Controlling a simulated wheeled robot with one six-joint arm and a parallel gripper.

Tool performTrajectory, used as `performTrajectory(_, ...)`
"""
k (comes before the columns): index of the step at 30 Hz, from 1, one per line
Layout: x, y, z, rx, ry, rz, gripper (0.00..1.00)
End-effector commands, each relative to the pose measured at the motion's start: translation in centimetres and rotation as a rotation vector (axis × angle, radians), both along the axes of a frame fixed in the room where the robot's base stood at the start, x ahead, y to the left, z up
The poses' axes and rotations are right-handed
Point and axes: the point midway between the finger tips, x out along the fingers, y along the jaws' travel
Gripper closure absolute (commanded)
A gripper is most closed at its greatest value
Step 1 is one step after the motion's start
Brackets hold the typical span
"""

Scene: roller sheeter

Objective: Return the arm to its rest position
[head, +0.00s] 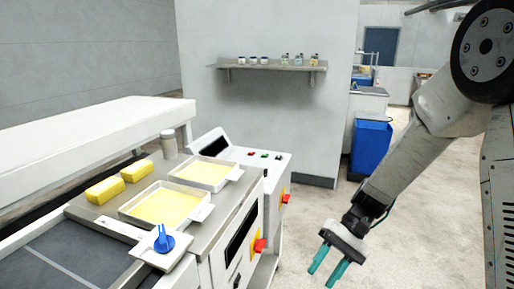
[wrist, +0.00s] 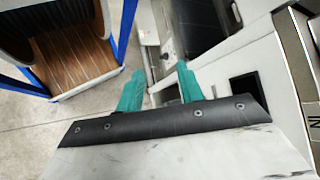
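My gripper (head: 330,268) hangs at the lower right of the head view, over open floor to the right of the sheeter machine (head: 228,215). Its two teal fingers point down and stand apart with nothing between them. They also show in the wrist view (wrist: 160,92), again with a clear gap. My arm comes down from the upper right, bent, and touches nothing that I can see.
A wall shelf (head: 268,66) holds small jars. A blue bin (head: 370,150) stands behind. Floor around my gripper is clear.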

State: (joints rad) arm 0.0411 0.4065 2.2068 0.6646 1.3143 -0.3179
Motion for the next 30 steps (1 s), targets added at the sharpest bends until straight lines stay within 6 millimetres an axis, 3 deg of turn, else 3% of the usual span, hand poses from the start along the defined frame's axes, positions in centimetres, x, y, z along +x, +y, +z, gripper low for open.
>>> performTrajectory(1,-1.2,-0.7,1.6,-0.050,-0.029,0.024,0.63)
performTrajectory(6,-4.8,-3.4,5.5,-0.224,-0.117,0.081,0.63)
performTrajectory(18,-12.5,-9.2,12.2,-0.565,-0.416,0.144,0.63)
performTrajectory(24,-15.5,-10.9,14.7,-0.662,-0.594,0.157,0.63)
performTrajectory(30,-17.0,-11.0,16.8,-0.681,-0.717,0.127,0.63)
